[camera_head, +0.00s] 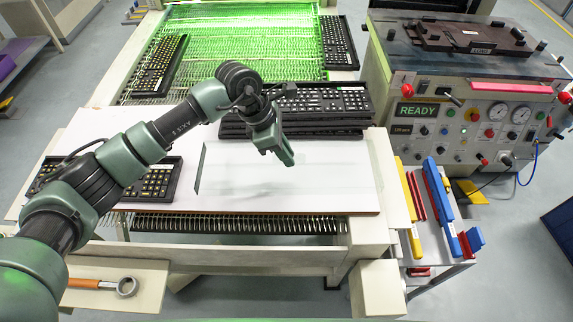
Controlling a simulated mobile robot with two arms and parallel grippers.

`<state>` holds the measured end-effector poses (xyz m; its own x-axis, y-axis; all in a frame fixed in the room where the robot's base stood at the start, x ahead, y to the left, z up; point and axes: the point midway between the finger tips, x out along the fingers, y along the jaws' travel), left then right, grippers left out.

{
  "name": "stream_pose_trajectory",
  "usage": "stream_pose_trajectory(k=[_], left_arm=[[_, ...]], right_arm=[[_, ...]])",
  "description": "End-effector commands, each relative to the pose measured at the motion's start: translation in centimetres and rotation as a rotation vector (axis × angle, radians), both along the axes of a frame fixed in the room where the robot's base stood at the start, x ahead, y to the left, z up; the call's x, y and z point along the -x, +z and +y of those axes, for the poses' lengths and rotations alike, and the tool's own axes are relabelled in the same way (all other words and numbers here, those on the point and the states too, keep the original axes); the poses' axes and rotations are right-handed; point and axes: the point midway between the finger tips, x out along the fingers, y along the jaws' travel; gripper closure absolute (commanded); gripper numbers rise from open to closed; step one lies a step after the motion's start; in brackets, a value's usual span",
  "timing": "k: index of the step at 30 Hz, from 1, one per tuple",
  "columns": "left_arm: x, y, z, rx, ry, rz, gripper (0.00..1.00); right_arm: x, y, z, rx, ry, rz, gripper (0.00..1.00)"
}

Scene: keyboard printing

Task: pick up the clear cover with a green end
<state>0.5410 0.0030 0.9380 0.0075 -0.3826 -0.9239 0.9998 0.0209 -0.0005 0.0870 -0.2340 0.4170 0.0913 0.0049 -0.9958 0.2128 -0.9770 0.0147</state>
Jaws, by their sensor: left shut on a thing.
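The clear cover (199,170) shows mainly as a thin, dark green upright strip over the white board, left of my left gripper. Its clear part is hard to make out against the white. My left gripper (286,158) reaches in from the left and points down over the white board, just in front of the stacked keyboards. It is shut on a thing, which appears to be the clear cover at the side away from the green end. The exact contact is hidden by the gripper. My right gripper is not in view.
A white board (330,190) lies before a green-lit conveyor (240,50). Stacked black keyboards (325,103) stand behind the gripper, and another keyboard (158,182) lies left under my arm. A control machine (460,120) and a rack of coloured bars (447,220) stand right.

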Motion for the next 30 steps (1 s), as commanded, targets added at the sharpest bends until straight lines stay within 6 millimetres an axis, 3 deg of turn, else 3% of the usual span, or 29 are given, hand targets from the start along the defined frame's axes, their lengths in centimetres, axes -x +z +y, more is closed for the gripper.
stream_pose_trajectory(k=[9, 15, 21, 30], left_arm=[[-0.1, 9.1, 0.0, 0.001, -0.002, -0.007, 1.00], [0.0, 13.1, 0.0, 0.001, -0.001, -0.004, 1.00], [0.0, 14.7, 0.0, 0.000, 0.000, 0.000, 1.00], [0.0, 14.9, 0.0, 0.001, 0.000, 0.000, 1.00]], right_arm=[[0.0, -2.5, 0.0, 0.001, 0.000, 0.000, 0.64], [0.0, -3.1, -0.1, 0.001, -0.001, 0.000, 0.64], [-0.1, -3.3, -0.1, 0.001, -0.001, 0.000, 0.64], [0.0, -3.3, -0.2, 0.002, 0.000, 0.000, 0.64]])
